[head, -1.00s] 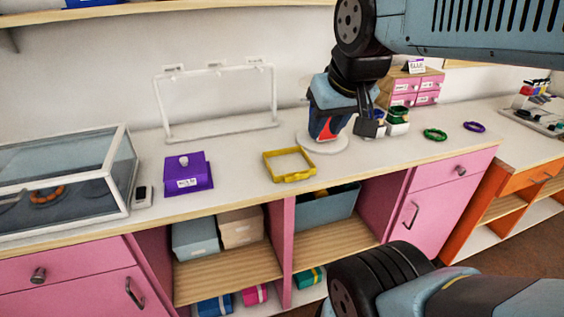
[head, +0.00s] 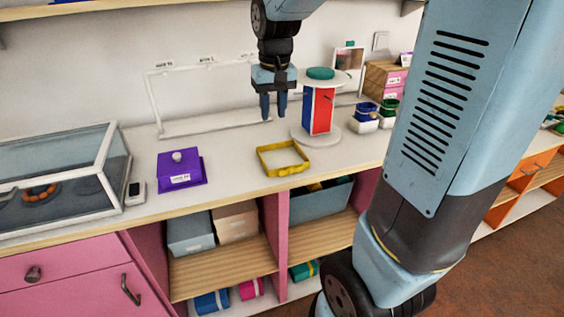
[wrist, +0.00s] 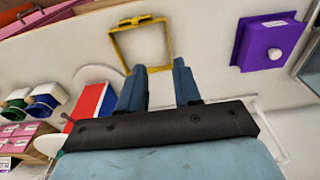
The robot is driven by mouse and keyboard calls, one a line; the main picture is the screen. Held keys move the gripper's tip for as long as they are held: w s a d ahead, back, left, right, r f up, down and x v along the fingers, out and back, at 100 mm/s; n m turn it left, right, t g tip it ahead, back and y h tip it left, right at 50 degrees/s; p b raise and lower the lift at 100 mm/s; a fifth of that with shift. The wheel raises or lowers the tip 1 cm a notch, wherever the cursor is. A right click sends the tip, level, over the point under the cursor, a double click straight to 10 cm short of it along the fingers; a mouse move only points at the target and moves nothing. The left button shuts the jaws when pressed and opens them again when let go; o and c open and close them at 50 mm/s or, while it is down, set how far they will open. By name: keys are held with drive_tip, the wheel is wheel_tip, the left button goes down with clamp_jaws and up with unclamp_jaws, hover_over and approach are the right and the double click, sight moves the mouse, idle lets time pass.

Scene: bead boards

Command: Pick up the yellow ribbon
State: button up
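The yellow ribbon (head: 288,170) lies on the white counter as a square loop with a bow on its front side. It also shows in the wrist view (wrist: 140,22), at the top, beyond the fingertips. My gripper (head: 273,117) points down above the counter, behind the ribbon and just left of the red and blue block. In the wrist view my gripper (wrist: 158,66) has its two fingers apart with nothing held between them. The gripper and the ribbon are apart.
A purple box (head: 181,168) with a knob stands left of the ribbon. A red and blue block (head: 318,110) stands between round white discs on the right. A white frame (head: 153,98) stands behind. A glass case (head: 66,152) is at far left. The counter around the ribbon is clear.

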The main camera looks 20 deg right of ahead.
drive_tip(key=shift+g, duration=0.6)
drive_tip(key=w+f, duration=0.1)
drive_tip(key=f, duration=0.3)
drive_tip(key=w+a+f, duration=0.1)
drive_tip(key=w+f, duration=0.1)
drive_tip(key=f, duration=0.2)
drive_tip(key=w+f, duration=0.1)
drive_tip(key=f, duration=0.3)
drive_tip(key=shift+w+a+f, duration=0.2)
drive_tip(key=shift+w+f, duration=0.05)
drive_tip(key=shift+w, duration=0.1)
drive_tip(key=shift+s+a+f, duration=0.1)
drive_tip(key=shift+f, duration=1.3)
drive_tip(key=shift+s+a+f, duration=0.1)
drive_tip(key=shift+f, duration=1.3)
drive_tip(key=shift+c, duration=0.5)
clamp_jaws()
